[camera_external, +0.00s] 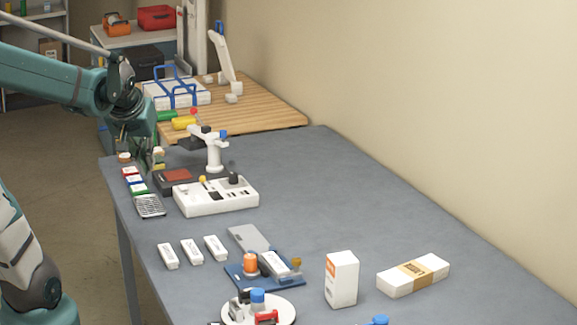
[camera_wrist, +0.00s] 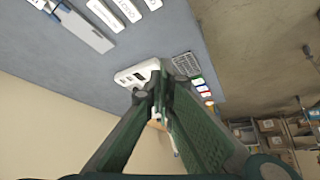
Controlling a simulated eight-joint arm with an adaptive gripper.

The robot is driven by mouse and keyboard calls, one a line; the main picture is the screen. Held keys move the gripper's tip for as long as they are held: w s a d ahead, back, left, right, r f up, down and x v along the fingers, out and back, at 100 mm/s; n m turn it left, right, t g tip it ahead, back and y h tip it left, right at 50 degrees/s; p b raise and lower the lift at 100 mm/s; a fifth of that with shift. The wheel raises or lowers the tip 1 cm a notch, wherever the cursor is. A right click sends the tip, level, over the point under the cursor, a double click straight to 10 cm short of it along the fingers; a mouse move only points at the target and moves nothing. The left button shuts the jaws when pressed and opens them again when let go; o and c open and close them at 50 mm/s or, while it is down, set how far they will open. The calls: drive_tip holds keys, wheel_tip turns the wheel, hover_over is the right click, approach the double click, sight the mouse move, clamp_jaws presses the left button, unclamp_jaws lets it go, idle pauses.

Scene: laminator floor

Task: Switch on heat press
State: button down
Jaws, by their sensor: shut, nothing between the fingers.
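A white control box (camera_external: 215,198) with a yellow-tipped lever (camera_external: 203,180) and a black knob (camera_external: 234,178) stands on the grey table. Behind it are a dark base with a red pad (camera_external: 177,175) and a white post with a dark head (camera_external: 213,152); I cannot tell which part is the heat press. My gripper (camera_external: 152,165) is shut and empty, low at the table's left edge, left of the dark base. In the wrist view my gripper's fingertips (camera_wrist: 155,82) cover part of a white box (camera_wrist: 137,73), and the lever cannot be made out there.
Small coloured blocks (camera_external: 132,179) and a grey keypad-like panel (camera_external: 149,206) lie at the left edge. Several white labelled boxes (camera_external: 191,252), a blue tray (camera_external: 246,279) and a white carton (camera_external: 341,279) are nearer the camera. The table's right middle is clear.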

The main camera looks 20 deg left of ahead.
drive_tip(key=w+a+f+n+y+p, duration=0.1)
drive_tip(key=w+f+n+p, duration=0.1)
drive_tip(key=w, duration=0.7)
drive_tip(key=w+a+f+n+y+p, duration=0.1)
drive_tip(key=w+p, duration=0.3)
drive_tip(key=w, duration=0.6)
drive_tip(key=w+a+f+n+g+y+p, duration=0.1)
drive_tip(key=w+a+f+n+p, duration=0.1)
drive_tip(key=w, duration=0.7)
drive_tip(key=shift+w+a+f+n+y+p, duration=0.3)
drive_tip(key=shift+a+n+y+p, duration=0.15)
drive_tip(key=shift+n+p, duration=0.25)
drive_tip(key=shift+f, duration=0.1)
hover_over(186, 187)
drive_tip(key=f, duration=0.8)
drive_tip(key=shift+w+a+b, duration=0.35)
drive_tip(key=shift+a, duration=0.05)
drive_tip(key=shift+s+d+f, duration=0.15)
drive_tip(key=shift+d+f, duration=0.05)
drive_tip(key=shift+f, duration=0.85)
drive_tip(key=shift+s+f, duration=0.1)
drive_tip(key=shift+f, duration=0.75)
drive_tip(key=shift+d+f+b, duration=0.1)
drive_tip(key=shift+b, duration=0.2)
